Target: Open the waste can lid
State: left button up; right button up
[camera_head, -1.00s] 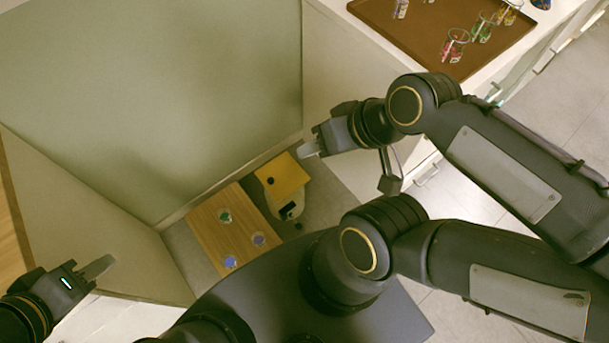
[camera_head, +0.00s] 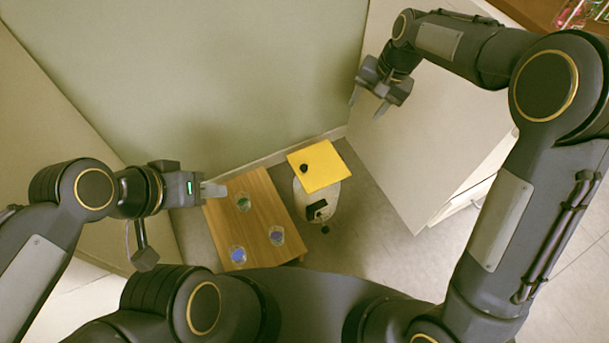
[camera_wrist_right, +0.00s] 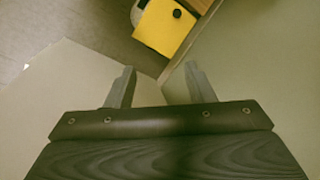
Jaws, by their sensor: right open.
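The waste can (camera_head: 318,198) stands on the floor in the head view, a whitish body with a dark pedal area at its front. Its yellow lid (camera_head: 322,168) lies flat over the top and has a black knob. The lid also shows at the top of the right wrist view (camera_wrist_right: 168,27). My right gripper (camera_head: 367,107) is open and empty, above and to the right of the lid, apart from it. My left gripper (camera_head: 215,190) is over the wooden table's left edge, apart from the lid; its jaw gap cannot be made out.
A low wooden table (camera_head: 262,205) stands left of the can, bearing a green cup (camera_head: 243,203), a purple cup (camera_head: 277,236) and a blue cup (camera_head: 238,255). A white cabinet (camera_head: 430,130) stands to the right. A greenish wall (camera_head: 200,80) rises behind. Floor is free right of the can.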

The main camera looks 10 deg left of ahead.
jog(key=w+a+f+h+b, duration=0.1)
jog(key=a+f+b, duration=0.1)
jog(key=a+f, duration=0.3)
jog(key=w+a+f+b, duration=0.2)
jog(key=f, duration=0.6)
jog(key=n+h+b, duration=0.1)
jog(key=h+b, duration=0.1)
jog(key=b, duration=0.3)
send_over(304, 167)
jog(key=shift+g, duration=0.3)
notch_tip(304, 167, down, 13)
jog(key=shift+w, duration=0.1)
notch_tip(304, 167, down, 8)
jog(key=shift+r+b, duration=0.1)
jog(key=shift+b, duration=1.1)
pick_arm(q)
notch_tip(304, 167, down, 13)
jog(key=shift+f, duration=0.2)
pick_arm(e)
jog(key=shift+c, duration=0.2)
grip_shut()
